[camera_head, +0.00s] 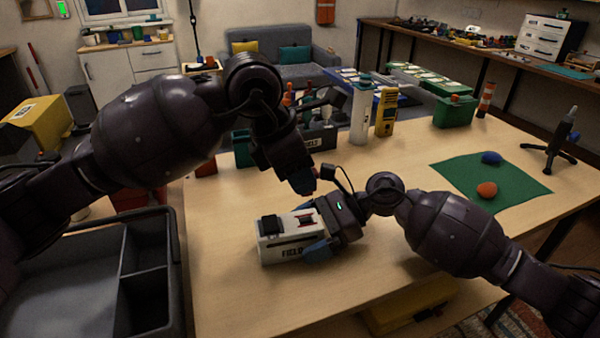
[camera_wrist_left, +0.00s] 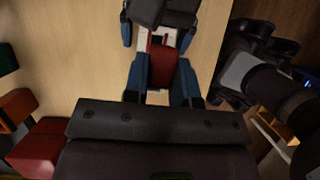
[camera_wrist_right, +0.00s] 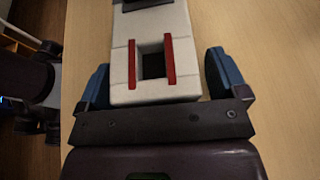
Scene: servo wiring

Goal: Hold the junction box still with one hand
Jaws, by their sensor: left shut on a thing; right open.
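The junction box (camera_head: 283,243), white with a FIELD label, sits on the table in the head view. Its top has a black part and a red-sided slot. My right gripper (camera_head: 311,227) is open, with blue fingers on either side of the box's slotted end. In the right wrist view the box (camera_wrist_right: 122,75) lies between these fingers, with a visible gap to the right finger; firm contact is not clear. My left gripper (camera_head: 303,183) is above and behind the box. In the left wrist view its blue fingers are shut on a red block (camera_wrist_left: 163,65), with white parts beyond.
A grey divided bin (camera_head: 75,275) stands at the left table edge. A white bottle (camera_head: 361,115) and a yellow device (camera_head: 386,112) stand behind my grippers. A green mat (camera_head: 520,182) with blue and orange lumps lies at right. The table front is clear.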

